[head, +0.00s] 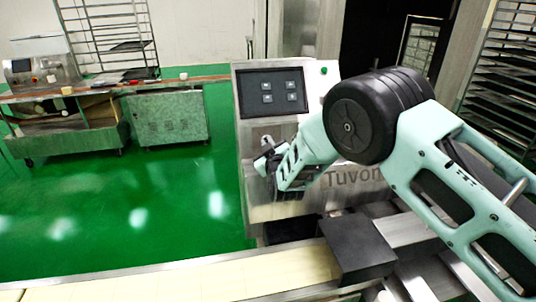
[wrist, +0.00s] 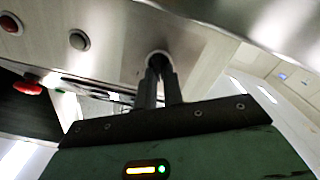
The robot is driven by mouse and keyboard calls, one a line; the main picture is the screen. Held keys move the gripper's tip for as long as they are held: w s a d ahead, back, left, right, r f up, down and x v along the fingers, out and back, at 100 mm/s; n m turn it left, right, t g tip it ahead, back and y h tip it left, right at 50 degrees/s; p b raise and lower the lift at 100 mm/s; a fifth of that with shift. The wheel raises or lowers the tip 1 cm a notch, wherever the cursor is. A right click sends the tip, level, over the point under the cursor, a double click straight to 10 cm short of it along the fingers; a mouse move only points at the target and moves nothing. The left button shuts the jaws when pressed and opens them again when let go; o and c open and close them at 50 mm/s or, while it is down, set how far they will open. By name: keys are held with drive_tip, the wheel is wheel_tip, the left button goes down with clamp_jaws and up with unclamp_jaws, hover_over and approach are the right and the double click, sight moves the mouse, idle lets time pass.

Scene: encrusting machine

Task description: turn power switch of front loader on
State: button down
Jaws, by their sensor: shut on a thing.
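The front loader (head: 290,208) is the steel machine in the middle of the head view, with a dark screen on its sloped front. My gripper (head: 264,153) is at the left part of its front, below the screen. In the wrist view, the two dark fingers of my gripper (wrist: 160,70) reach up to the steel panel and are shut on a small dark round knob, which looks like the power switch (wrist: 157,56). The fingers hide most of the knob, so its turned position cannot be told. In the head view my gripper and arm hide the switch.
A pale conveyor belt (head: 180,283) runs along the front. Green floor (head: 140,200) is open at left.

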drive_tip(key=m+b, duration=0.1)
drive_tip(key=b, duration=0.1)
drive_tip(key=m+b, duration=0.2)
drive_tip(key=b, duration=0.1)
drive_tip(key=m+b, duration=0.1)
drive_tip(key=b, duration=0.1)
drive_tip(key=shift+d+f+m, duration=0.15)
drive_tip(key=shift+f+m, duration=0.15)
drive_tip(key=m+b, duration=0.3)
drive_tip(key=b, duration=0.3)
drive_tip(key=shift+w+d+m, duration=0.1)
drive_tip(key=shift+m, duration=0.3)
drive_tip(key=m+b, duration=0.3)
drive_tip(key=b, duration=0.2)
drive_tip(key=shift+d, duration=0.1)
drive_tip(key=m+b, duration=0.1)
drive_tip(key=b, duration=0.1)
drive_tip(key=m+b, duration=0.2)
drive_tip(key=shift+r+m, duration=0.25)
drive_tip(key=shift+m, duration=0.05)
drive_tip(key=c, duration=1.5)
unclamp_jaws()
drive_tip(key=shift+d, duration=0.1)
